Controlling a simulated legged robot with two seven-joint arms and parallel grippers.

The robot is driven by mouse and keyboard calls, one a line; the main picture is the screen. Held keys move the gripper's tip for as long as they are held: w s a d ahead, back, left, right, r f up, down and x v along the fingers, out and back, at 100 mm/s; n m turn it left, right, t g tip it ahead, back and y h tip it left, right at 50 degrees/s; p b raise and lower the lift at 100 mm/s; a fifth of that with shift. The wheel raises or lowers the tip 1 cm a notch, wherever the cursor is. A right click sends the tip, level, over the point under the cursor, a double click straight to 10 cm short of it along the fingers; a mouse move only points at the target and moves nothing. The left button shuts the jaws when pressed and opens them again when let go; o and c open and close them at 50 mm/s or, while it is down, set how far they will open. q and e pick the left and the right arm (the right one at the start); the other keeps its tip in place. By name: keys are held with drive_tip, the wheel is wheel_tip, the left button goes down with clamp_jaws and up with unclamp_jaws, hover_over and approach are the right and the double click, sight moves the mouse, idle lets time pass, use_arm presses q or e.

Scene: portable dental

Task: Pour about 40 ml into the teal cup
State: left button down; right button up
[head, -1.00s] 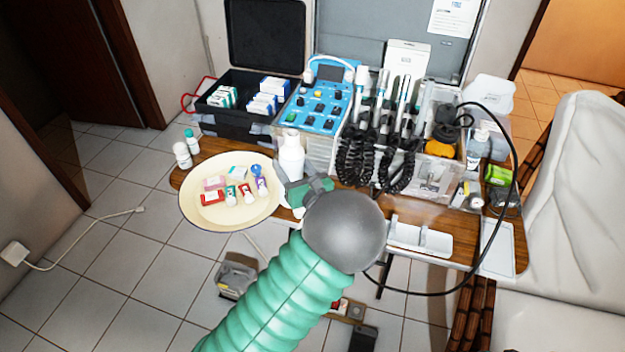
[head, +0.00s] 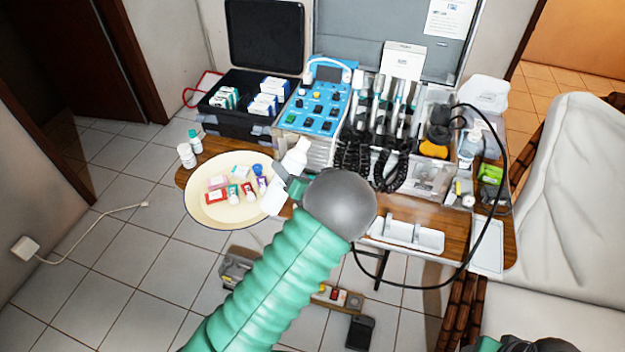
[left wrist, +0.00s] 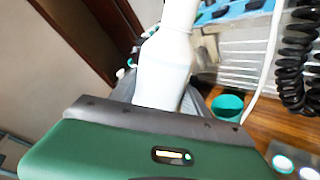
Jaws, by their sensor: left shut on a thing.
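My left gripper (head: 288,186) is shut on a white bottle (head: 297,157), held above the table's front edge beside the cream tray. The bottle is tilted, with its top leaning to the right. It also shows in the left wrist view (left wrist: 165,68), rising from the gripper's dark jaw edge. A teal cup (left wrist: 227,106) stands on the wooden table to the right of the bottle in the left wrist view. The bottle and cup are apart there. My right gripper's fingers do not show.
The round cream tray (head: 205,211) holds small tubes and boxes. A blue control unit (head: 318,108), handpieces with black coiled cords (head: 388,165) and a clear organizer (head: 428,180) fill the table's back. A white tray (head: 415,236) lies at the front right. A black cable loops right.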

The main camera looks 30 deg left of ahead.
use_arm(q)
drive_tip(key=shift+s+a+f+m, duration=0.25)
drive_tip(key=shift+a+f+m, duration=0.15)
drive_tip(key=shift+m, duration=0.1)
drive_tip(key=shift+s+d+f+m+g+p, duration=0.1)
drive_tip(key=shift+s+f+m+g+p, duration=0.15)
drive_tip(key=shift+f+m+g+p, duration=0.3)
drive_tip(key=shift+s+d+f+m+g+b, duration=0.1)
drive_tip(key=shift+s+f+m+g+b, duration=0.2)
drive_tip(key=shift+f+m, duration=0.65)
drive_tip(key=shift+s+f+m+g, duration=0.15)
drive_tip(key=shift+f+m+g, duration=0.1)
drive_tip(key=shift+f+m, duration=0.2)
drive_tip(key=shift+a, duration=0.2)
drive_tip(key=shift+f+m+p, duration=0.15)
drive_tip(key=shift+m+p, duration=0.1)
drive_tip(key=shift+p, duration=0.1)
drive_tip(key=shift+d+f+m, duration=0.15)
drive_tip(key=shift+f+m, duration=0.25)
drive_tip(key=shift+f, duration=0.1)
drive_tip(key=shift+f+p, duration=0.1)
drive_tip(key=shift+p, duration=0.2)
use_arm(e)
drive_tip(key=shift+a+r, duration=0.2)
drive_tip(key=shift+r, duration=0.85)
